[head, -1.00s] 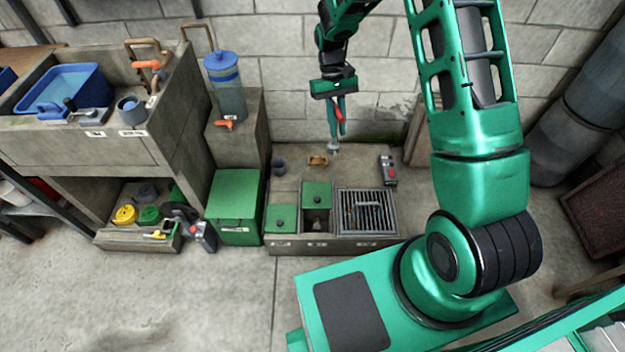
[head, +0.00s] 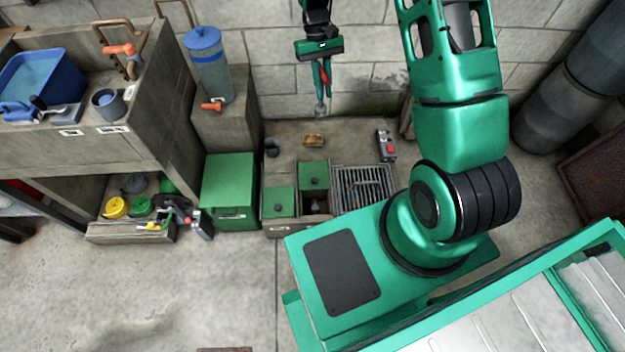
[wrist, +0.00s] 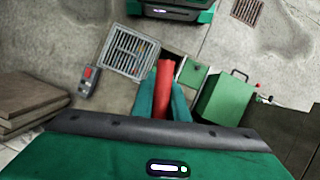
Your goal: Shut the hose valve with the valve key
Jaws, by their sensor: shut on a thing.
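My gripper (head: 322,66) is shut on the valve key, upright in the air in front of the block wall. The key has a red handle (head: 325,78) and a grey end (head: 320,110) pointing down, clear of the slab below. In the wrist view the red handle (wrist: 166,75) sits between the green fingers of my gripper (wrist: 165,92); its lower end is hidden. The low pit (head: 290,231) has an open compartment (head: 315,204) between green lids and a grate. Something sits inside it, too dark to identify, and I cannot pick out the hose valve for certain.
The grate (head: 350,190) and green lids (head: 278,201) adjoin the opening. A red-button box (head: 386,145), a brown block (head: 313,140) and a dark cup (head: 272,147) stand on the slab. A green box (head: 230,190) and the sink bench (head: 110,150) are left. Floor at front left is clear.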

